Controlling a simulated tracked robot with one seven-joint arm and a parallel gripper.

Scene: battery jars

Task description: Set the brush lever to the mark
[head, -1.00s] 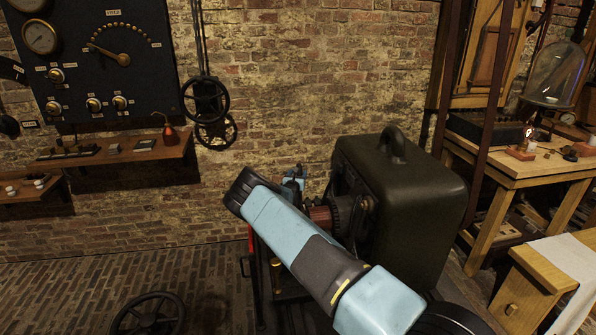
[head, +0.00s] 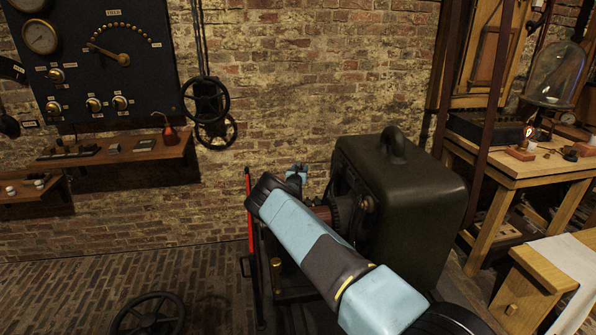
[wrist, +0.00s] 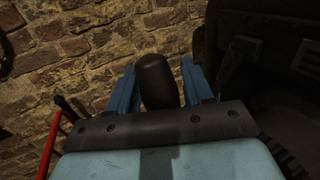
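In the wrist view a dark rounded handle (wrist: 158,82), which may be the brush lever's grip, stands between the two blue fingers of my gripper (wrist: 160,75). The fingers are apart, with a gap at the right of the handle's top; contact on the left cannot be told. In the head view my gripper (head: 297,172) shows small behind my arm, left of the dark green machine housing (head: 405,200). My arm hides most of the lever there. I cannot make out the mark.
A red bar (head: 250,210) stands upright left of my arm and also shows in the wrist view (wrist: 48,147). A handwheel (head: 147,315) is at the lower left. A brick wall (head: 280,90) is behind; a wooden bench (head: 510,170) is right.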

